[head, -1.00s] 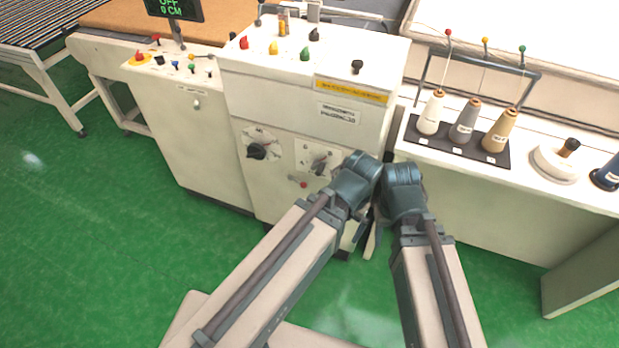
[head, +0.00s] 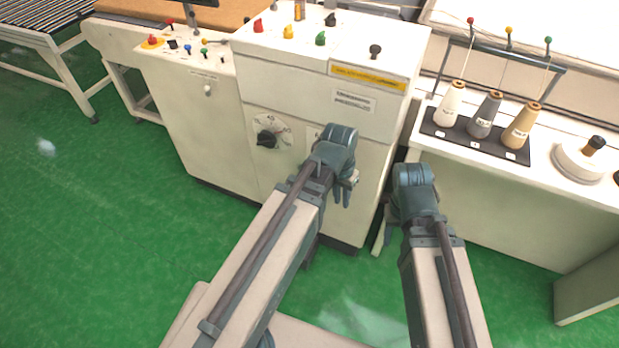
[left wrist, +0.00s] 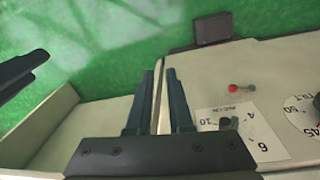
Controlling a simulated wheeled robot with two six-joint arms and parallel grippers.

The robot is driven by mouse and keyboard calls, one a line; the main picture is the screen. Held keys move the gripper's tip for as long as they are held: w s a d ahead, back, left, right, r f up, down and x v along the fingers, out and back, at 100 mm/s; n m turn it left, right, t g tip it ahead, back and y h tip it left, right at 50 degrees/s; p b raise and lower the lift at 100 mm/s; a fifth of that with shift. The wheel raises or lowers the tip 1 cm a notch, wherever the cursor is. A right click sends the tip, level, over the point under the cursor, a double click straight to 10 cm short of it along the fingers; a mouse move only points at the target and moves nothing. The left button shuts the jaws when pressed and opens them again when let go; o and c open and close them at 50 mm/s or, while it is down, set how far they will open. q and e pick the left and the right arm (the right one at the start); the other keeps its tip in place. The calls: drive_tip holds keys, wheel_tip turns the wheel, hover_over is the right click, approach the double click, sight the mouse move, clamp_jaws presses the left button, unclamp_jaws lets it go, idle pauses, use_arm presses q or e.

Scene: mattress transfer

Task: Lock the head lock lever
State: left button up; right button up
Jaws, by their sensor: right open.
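A small lever with a red knob (left wrist: 232,87) sits on the front of the cream machine cabinet (head: 222,125) in the left wrist view. It lies to the right of my left gripper's fingers, apart from them. My left arm hides it in the head view. My left gripper (left wrist: 160,72) is open and empty, with a gap between its fingertips over the cabinet's edge. In the head view it hangs in front of the cabinet (head: 344,192). My right gripper (head: 388,232) is open, low beside the cabinet's right side; one dark finger also shows in the left wrist view (left wrist: 25,72).
A black dial (head: 267,138) and a second, partly hidden dial (left wrist: 228,124) are on the cabinet front. A thread-cone rack (head: 475,135) stands on the right table. A roller conveyor (head: 45,40) is at far left. Green floor (head: 110,220) is clear at left.

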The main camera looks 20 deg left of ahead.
use_arm(q)
drive_tip(key=w+a+f+t+b, duration=0.1)
drive_tip(key=w+a, duration=0.2)
drive_tip(key=w+a+f+n+h+b, duration=0.1)
drive_tip(key=w+a+f+b, duration=0.1)
drive_tip(key=a, duration=0.2)
drive_tip(key=w+a+f+t+h+b, duration=0.1)
drive_tip(key=w+a, duration=0.2)
drive_tip(key=shift+w+a+f+n+t, duration=0.15)
drive_tip(key=shift+w+a+n+t, duration=0.15)
drive_tip(key=shift+a, duration=0.1)
clamp_jaws()
drive_tip(key=w+a+n+t+b, duration=0.1)
drive_tip(key=w+a+t+b, duration=0.1)
drive_tip(key=a, duration=0.7)
drive_tip(key=shift+w+a+f+b, duration=0.4)
drive_tip(key=shift+w+b, duration=0.15)
drive_tip(key=shift+w, duration=0.3)
drive_tip(key=b+x, duration=1.2)
drive_tip(key=x, duration=0.2)
drive_tip(key=shift+w+d+r, duration=0.2)
drive_tip(key=shift+d, duration=0.1)
drive_tip(key=shift+d, duration=0.1)
